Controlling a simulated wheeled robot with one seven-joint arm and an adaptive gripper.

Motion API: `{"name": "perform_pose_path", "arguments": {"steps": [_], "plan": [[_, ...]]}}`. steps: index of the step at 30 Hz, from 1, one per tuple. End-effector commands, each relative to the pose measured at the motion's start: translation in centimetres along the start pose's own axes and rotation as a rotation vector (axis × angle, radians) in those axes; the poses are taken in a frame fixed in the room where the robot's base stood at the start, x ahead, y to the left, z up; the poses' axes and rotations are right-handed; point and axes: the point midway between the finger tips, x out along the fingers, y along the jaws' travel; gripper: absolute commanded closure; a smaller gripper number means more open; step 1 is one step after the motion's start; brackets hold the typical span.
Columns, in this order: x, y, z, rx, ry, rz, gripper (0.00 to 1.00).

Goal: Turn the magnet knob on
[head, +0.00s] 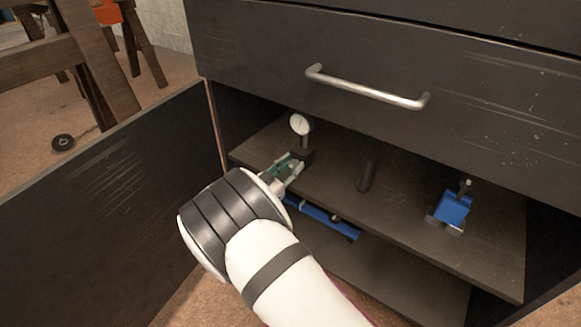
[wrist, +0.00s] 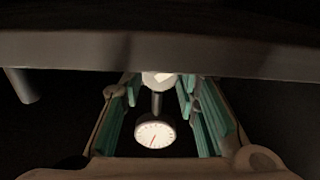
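A dial gauge with a white face (head: 299,124) stands on a dark block-shaped base (head: 304,156) at the left of the cabinet's upper shelf. The gauge face also shows low in the wrist view (wrist: 155,134), apparently upside down. My gripper (head: 289,168) reaches in from the front, right by the base. In the wrist view its teal-padded fingers (wrist: 160,92) are apart. A pale rounded part (wrist: 160,78), possibly the magnet knob, shows between the fingertips, partly cut off by a grey band. Whether the fingers touch it I cannot tell.
On the upper shelf (head: 400,215) stand a dark cylinder (head: 366,176) and a blue clamp-like tool (head: 453,207). A long blue tool (head: 325,218) lies below. A drawer with a metal handle (head: 368,90) is above; an open door (head: 100,200) is at left.

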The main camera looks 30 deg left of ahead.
Motion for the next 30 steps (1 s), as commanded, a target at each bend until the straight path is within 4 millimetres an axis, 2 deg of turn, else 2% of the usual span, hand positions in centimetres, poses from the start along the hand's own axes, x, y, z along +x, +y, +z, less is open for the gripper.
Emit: {"name": "perform_pose_path", "arguments": {"steps": [1, 3, 14, 30], "plan": [[-0.01, 0.00, 0.00, 0.000, 0.000, 0.000, 0.90], [-0.02, 0.00, 0.01, 0.000, 0.000, 0.000, 1.00], [-0.01, 0.05, 0.01, 0.050, 0.000, 0.001, 1.00], [-0.03, 0.10, 0.07, 0.429, -0.002, 0.001, 1.00]]}}
